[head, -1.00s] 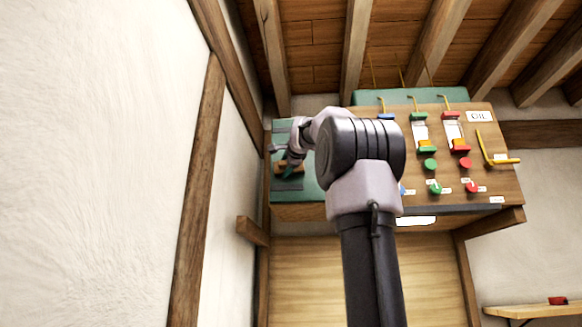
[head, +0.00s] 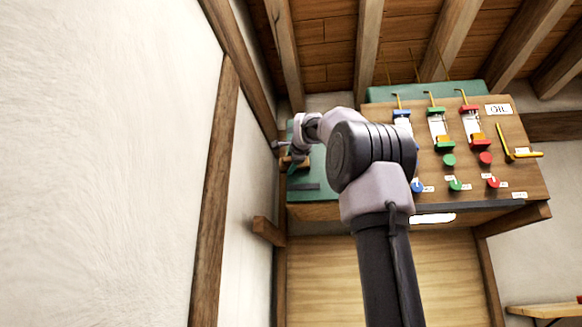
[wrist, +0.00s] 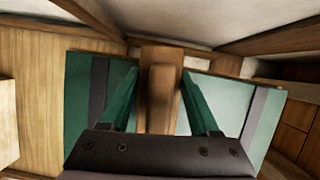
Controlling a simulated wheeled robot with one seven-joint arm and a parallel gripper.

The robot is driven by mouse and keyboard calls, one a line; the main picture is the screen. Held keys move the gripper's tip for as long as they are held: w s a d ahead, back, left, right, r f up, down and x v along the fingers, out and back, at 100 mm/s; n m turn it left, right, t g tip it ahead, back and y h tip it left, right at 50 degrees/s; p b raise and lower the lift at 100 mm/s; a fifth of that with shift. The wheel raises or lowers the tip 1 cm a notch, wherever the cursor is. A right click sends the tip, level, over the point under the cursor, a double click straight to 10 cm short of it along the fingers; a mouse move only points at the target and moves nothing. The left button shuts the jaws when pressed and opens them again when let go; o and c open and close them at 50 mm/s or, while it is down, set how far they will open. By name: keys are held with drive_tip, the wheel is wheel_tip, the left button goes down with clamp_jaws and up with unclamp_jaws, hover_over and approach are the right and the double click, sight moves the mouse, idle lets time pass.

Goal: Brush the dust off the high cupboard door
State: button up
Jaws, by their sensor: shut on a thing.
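The high cupboard's green door (head: 312,193) is at the cupboard's left end in the head view, partly behind my arm. In the wrist view the door (wrist: 124,75) is a green panel with a dark strip on each side. Its left part looks darker green; its right part (wrist: 228,100) looks paler and greyer. My gripper (wrist: 160,88) is shut on a wooden brush (wrist: 161,58), one green finger on each side of it. In the head view the brush (head: 288,161) is at the door's left edge. Its bristles are hidden, and I cannot tell whether it touches the door.
Right of the door is a wooden panel (head: 530,187) with coloured sliders, knobs, yellow hooks and an OIL label. Ceiling beams (head: 368,45) run close above. A white wall (head: 110,160) with timber posts stands close on the left. A shelf (head: 545,310) is at the lower right.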

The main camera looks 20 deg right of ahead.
sight(317, 165)
drive_tip(key=shift+s+d, duration=1)
drive_tip(key=shift+d, duration=0.5)
drive_tip(key=shift+s+d, duration=1)
drive_tip(key=shift+d, duration=0.45)
drive_tip(key=shift+s+d, duration=1)
drive_tip(key=shift+d, duration=0.5)
drive_tip(key=s+a, duration=0.3)
drive_tip(key=s, duration=0.2)
drive_tip(key=shift+a, duration=0.2)
drive_tip(key=shift+s+a, duration=0.45)
drive_tip(key=shift+s, duration=0.15)
drive_tip(key=shift+s+a, duration=0.4)
drive_tip(key=shift+s, duration=0.2)
